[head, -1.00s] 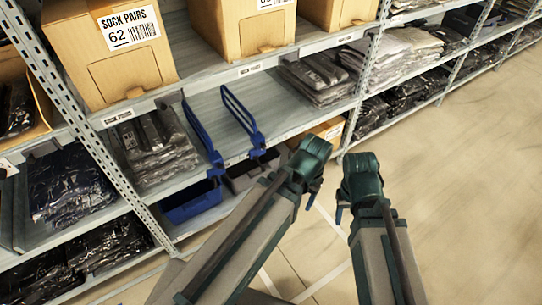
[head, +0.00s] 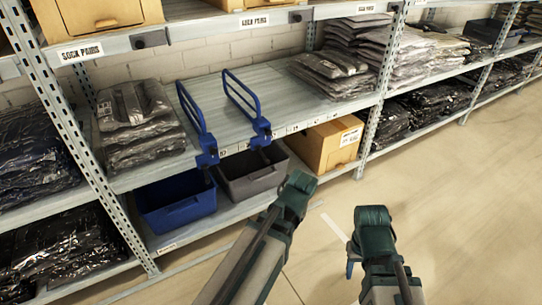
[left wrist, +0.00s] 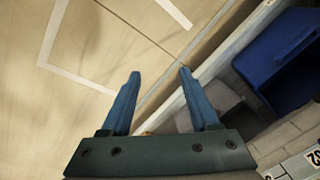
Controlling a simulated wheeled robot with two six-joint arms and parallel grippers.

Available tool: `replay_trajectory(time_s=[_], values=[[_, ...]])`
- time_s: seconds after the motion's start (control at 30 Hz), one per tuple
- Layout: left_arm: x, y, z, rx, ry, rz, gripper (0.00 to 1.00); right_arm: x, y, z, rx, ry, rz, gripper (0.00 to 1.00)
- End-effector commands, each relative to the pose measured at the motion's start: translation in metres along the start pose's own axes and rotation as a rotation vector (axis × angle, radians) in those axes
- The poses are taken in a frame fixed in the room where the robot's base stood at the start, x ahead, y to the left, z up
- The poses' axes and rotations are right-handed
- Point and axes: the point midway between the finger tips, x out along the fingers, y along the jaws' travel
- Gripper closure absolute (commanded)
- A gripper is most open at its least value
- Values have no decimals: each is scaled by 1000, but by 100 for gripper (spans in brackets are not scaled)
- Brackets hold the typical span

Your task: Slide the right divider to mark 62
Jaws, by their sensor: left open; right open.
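The right divider (head: 243,97) is a blue looped frame standing upright on the middle shelf. Its blue base (head: 261,130) clips over the shelf's front edge. A similar left divider (head: 194,117) stands to its left. A strip of small number marks (head: 300,126) runs along that edge; most are too small to read. My left gripper (left wrist: 160,72) is open and empty, low in front of the shelf, apart from the divider. My right gripper (head: 350,262) is open and empty, further right over the floor.
Below the dividers are a blue bin (head: 175,204), a grey bin (head: 252,172) and a cardboard box (head: 328,146). Bagged garments (head: 133,118) lie left of the dividers, and another stack (head: 330,68) lies to the right. The shelf surface between is bare. A rack post (head: 372,130) stands right.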

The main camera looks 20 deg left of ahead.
Motion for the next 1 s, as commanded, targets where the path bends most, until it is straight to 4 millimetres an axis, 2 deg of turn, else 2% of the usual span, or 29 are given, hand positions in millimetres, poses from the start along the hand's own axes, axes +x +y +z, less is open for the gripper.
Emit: replay_trajectory(time_s=[0.03, 0.1, 0.17, 0.23, 0.37, 0.43, 0.6, 0.7, 0.83, 1.0], values=[[28, -3, -4, -42, 23, -43, 38, 29, -3, -2, 0, 0, 0, 50], [43, -14, -15, -123, 76, -127, 38, 47, -4, -3, 0, 1, 0, 50], [47, -26, -29, -207, 149, -217, 38, 57, -6, -3, 0, 1, 1, 50], [40, -39, -45, -298, 246, -309, 38, 61, -6, -3, 0, 1, 1, 50], [11, -55, -78, -450, 473, -450, 38, 64, -6, -4, 0, 1, 1, 50], [-12, -60, -96, -521, 621, -504, 38, 64, -6, -4, 0, 1, 1, 50], [-72, -54, -132, -645, 974, -546, 38, 63, -6, -4, 0, 1, 1, 50], [-99, -46, -144, -681, 1126, -532, 38, 63, -6, -4, 0, 1, 1, 50], [-120, -38, -151, -700, 1241, -512, 38, 63, -6, -4, 0, 1, 1, 50], [-127, -36, -153, -708, 1279, -503, 38, 64, -6, -4, 0, 1, 1, 50]])
